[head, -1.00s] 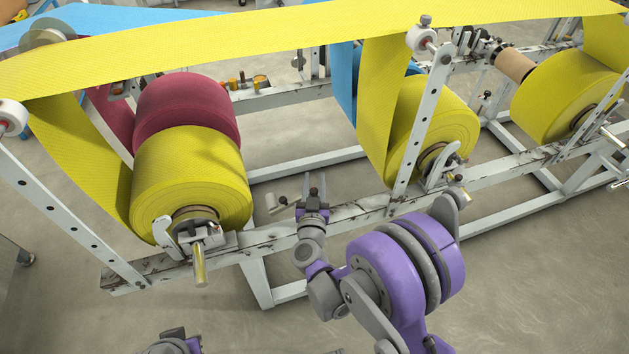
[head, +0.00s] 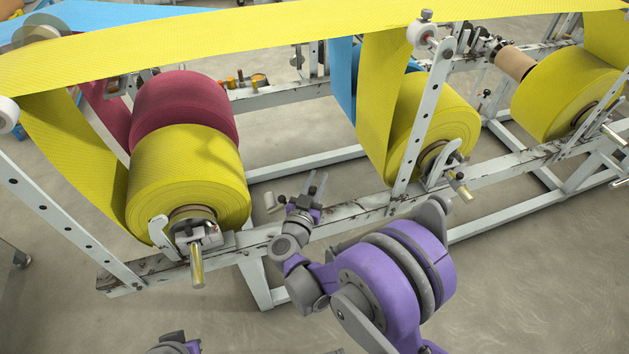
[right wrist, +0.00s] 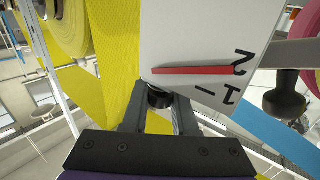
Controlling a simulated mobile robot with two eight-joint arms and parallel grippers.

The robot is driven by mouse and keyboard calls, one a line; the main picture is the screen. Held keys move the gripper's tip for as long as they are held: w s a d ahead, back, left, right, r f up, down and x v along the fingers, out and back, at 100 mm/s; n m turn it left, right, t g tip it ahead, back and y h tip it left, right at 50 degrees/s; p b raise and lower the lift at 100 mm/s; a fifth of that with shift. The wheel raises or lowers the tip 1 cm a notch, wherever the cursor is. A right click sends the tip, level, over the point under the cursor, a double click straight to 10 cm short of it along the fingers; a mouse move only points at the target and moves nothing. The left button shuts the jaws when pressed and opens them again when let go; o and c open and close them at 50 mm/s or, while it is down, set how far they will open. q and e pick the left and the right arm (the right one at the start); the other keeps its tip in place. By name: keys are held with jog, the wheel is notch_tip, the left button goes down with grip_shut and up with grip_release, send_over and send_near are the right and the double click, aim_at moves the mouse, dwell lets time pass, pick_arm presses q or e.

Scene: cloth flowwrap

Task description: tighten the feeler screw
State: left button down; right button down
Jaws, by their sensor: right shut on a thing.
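My right gripper (head: 315,184) is over the front rail, between the left and middle yellow rolls. In the right wrist view its two fingers (right wrist: 159,108) are shut on a small dark round knob (right wrist: 158,96), which looks like the feeler screw. The knob sits against the edge of a white plate (right wrist: 195,35) with a red mark (right wrist: 192,70) and the digits 1 and 2. The knob cannot be made out in the head view. My left gripper (head: 172,340) is partly cut off at the bottom edge; its jaws are unclear.
A black knob (right wrist: 285,100) on a grey arm is right of the plate in the wrist view. A small grey cylinder (head: 270,202) is left of my right gripper. The white frame rail (head: 345,214) runs below. Yellow rolls (head: 188,185) stand on both sides.

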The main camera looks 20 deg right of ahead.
jog(key=shift+s+d+m+g+h+b, duration=0.15)
jog(key=shift+s+m+g+h, duration=0.05)
jog(key=shift+m+g+h, duration=0.9)
jog(key=shift+s+d+m+g+h+b, duration=0.1)
jog(key=shift+s+d+m+g+h, duration=0.1)
jog(key=shift+m+g+h, duration=0.9)
jog(key=shift+s+d+m+g+h+b, duration=0.15)
jog(key=shift+m+g+h, duration=0.65)
jog(key=shift+g, duration=0.6)
jog(key=c, duration=0.7)
grip_release()
jog(key=shift+a, duration=0.1)
jog(key=v, duration=1)
jog(key=shift+s+a+p, duration=0.2)
jog(key=shift+a+p, duration=0.05)
jog(key=shift+p, duration=0.15)
